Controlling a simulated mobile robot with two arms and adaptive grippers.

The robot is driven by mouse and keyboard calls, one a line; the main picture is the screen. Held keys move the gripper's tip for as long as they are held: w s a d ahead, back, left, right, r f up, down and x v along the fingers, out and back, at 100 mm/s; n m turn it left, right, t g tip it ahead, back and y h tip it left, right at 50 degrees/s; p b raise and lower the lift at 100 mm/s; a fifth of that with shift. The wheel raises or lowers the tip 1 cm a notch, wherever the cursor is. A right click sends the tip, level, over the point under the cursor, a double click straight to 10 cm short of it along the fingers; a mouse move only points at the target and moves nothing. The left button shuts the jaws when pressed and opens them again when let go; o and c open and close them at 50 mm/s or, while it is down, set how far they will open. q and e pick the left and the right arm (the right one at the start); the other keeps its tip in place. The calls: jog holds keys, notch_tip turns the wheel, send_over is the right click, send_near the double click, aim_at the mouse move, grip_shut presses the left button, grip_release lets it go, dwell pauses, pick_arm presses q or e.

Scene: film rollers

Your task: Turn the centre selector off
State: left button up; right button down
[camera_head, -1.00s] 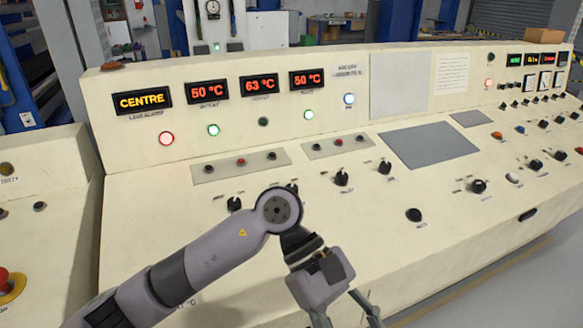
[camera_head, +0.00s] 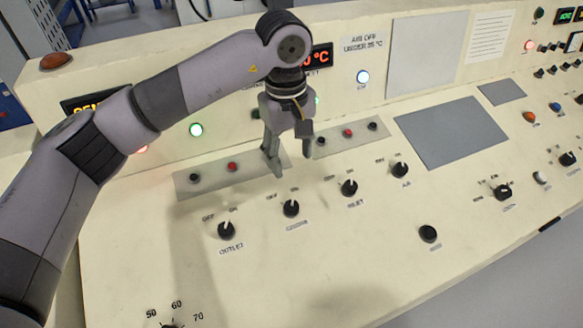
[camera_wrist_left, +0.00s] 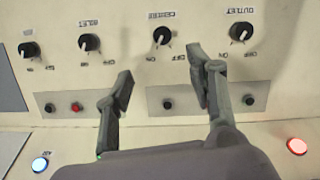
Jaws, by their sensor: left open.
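The centre selector (camera_head: 291,208) is a black knob with a white pointer on the cream panel. Its pointer is turned up and right, toward ON. In the left wrist view the centre selector (camera_wrist_left: 162,36) shows upside down, beyond and between the fingertips. My left gripper (camera_head: 292,165) is open and empty, its fingers pointing down over the panel. In the head view its fingertips appear just behind the knob, apart from it. The open fingers also show in the wrist view (camera_wrist_left: 160,70). My right gripper is not in view.
The outlet selector (camera_head: 226,230) is left of the centre one; the inlet selector (camera_head: 349,187) and air selector (camera_head: 400,169) are right. Grey button plates (camera_head: 215,178) lie behind. The panel in front of the knobs is mostly clear.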

aim_at(292, 205)
pick_arm(q)
notch_tip(292, 205, down, 15)
jog(key=p, duration=0.5)
jog(key=shift+s+d+f, duration=0.1)
jog(key=shift+f, duration=0.6)
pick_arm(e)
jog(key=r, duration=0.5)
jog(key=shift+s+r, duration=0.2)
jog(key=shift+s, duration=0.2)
pick_arm(q)
jog(key=shift+c, duration=0.6)
jog(key=c, duration=1)
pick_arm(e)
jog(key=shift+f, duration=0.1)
